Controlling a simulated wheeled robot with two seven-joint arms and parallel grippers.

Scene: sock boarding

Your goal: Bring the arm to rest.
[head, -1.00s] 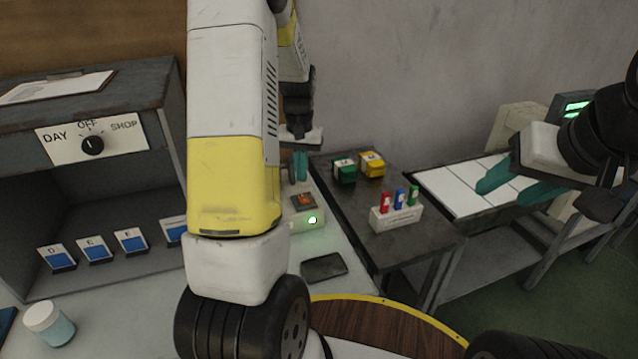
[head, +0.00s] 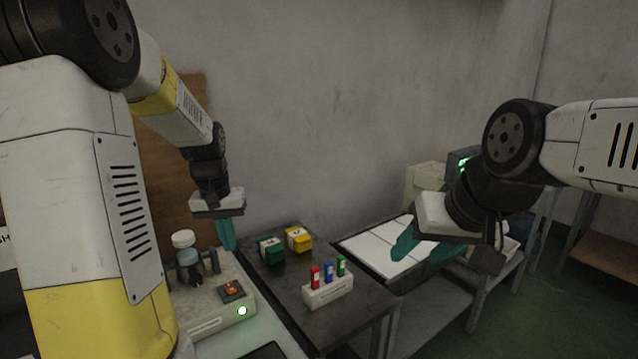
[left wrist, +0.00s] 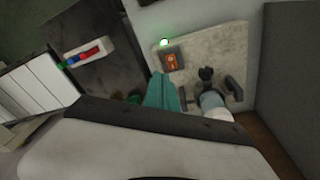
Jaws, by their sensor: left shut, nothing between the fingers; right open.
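My left gripper (head: 226,234) hangs at the left of the head view with its teal fingers together and nothing between them. It is above the back of the cream device with the green light (head: 214,306). In the left wrist view its closed teal fingers (left wrist: 163,98) show over the same area, beside the device's orange-marked switch (left wrist: 172,61). My right gripper (head: 428,252) is at the right of the head view, its teal fingers apart and empty, in front of the white panelled tray (head: 377,247).
A white-lidded jar (head: 186,248) stands at the device's back, close to my left gripper. A green box (head: 271,251), a yellow box (head: 299,239) and a white holder (head: 328,291) with red, blue and green pieces stand on the dark table (head: 283,297).

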